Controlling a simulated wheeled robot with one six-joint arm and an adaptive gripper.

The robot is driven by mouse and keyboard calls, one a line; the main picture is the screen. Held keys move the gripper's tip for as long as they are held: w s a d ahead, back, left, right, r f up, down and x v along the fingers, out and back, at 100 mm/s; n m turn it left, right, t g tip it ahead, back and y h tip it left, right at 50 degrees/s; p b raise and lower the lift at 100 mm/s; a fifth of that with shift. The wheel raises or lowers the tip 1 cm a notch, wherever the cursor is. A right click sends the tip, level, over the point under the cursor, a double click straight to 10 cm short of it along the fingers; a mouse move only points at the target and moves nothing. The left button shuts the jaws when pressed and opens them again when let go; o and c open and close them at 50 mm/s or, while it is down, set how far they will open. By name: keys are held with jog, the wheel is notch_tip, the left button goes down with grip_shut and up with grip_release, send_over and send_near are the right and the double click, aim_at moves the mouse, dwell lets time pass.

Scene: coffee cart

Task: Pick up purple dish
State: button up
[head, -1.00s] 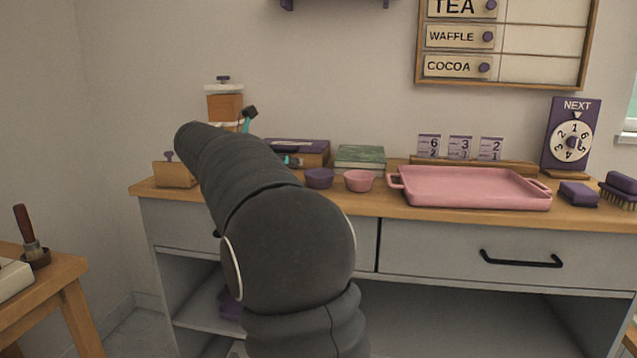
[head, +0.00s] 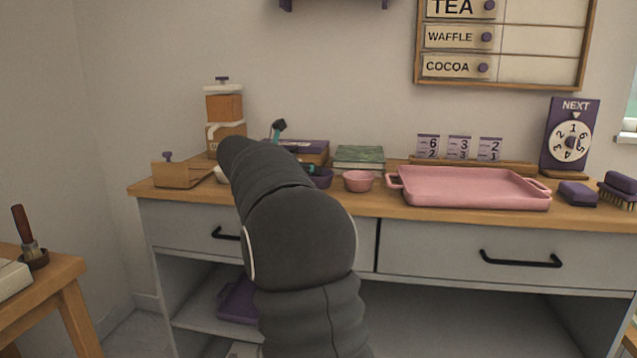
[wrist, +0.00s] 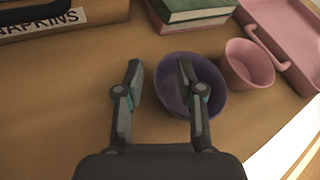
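The purple dish (head: 323,180) is a small round bowl on the wooden counter top, partly hidden behind my arm in the head view. In the wrist view the purple dish (wrist: 213,88) is right of centre, with its open top facing up. My gripper (wrist: 158,72) is open and empty. Its right finger overlaps the dish's bowl in the wrist view, and its left finger is over bare wood to the left of the dish. I cannot tell the height of the fingertips above the rim. In the head view the gripper is mostly hidden by my arm.
A pink dish (wrist: 248,64) stands close to the right of the purple one. A pink tray (head: 470,188) lies further right. Green and red books (wrist: 192,12) are behind the dishes, and a napkin box (wrist: 45,18) is at the back left. Bare counter lies left of the purple dish.

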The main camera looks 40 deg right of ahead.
grip_shut()
jog(key=shift+r, duration=0.1)
